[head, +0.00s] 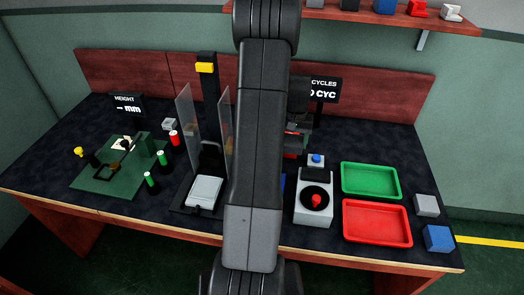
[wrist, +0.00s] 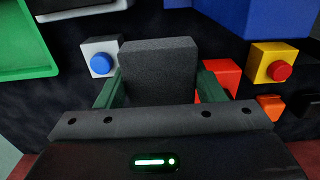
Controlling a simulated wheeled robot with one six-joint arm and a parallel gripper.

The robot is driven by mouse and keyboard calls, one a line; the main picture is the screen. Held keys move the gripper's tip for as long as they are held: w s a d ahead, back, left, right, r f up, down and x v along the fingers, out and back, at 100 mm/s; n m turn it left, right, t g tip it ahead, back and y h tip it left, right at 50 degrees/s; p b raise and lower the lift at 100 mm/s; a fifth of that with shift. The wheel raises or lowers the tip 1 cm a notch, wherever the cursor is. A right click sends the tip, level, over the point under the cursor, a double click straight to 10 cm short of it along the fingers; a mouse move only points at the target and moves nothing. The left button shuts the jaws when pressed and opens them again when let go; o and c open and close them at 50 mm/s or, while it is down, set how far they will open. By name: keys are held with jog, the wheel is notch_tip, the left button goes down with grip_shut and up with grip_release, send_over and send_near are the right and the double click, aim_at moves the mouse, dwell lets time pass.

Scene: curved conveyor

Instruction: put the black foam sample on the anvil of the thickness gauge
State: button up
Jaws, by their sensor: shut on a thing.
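The black foam sample (wrist: 158,62) is a dark grey-black block in the wrist view. It stands upright between the green fingers of my gripper (wrist: 156,90), which is shut on it. In the head view my arm hides the sample. A green base plate (head: 95,187) lies at the left of the bench beside a display reading HEIGHT in mm (head: 127,105). It carries a dark arm and a small pale pad (head: 122,142); this looks like the thickness gauge, with the pad perhaps its anvil. My gripper is well to the right of it.
A column stand (head: 208,90) with clear panels stands between my arm and the green plate. Several small cylinders, one red-topped (head: 174,138), stand there. Right are a green tray (head: 370,180), a red tray (head: 377,222) and a blue button box (wrist: 100,60). A shelf (head: 400,15) hangs above.

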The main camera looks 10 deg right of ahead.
aim_at(290, 166)
notch_tip(290, 166, down, 10)
jog(key=shift+r+p, duration=0.25)
jog(key=shift+p, duration=0.25)
jog(key=shift+f, duration=0.2)
jog(key=o, duration=0.7)
jog(key=shift+o, duration=0.2)
jog(key=shift+r, duration=0.1)
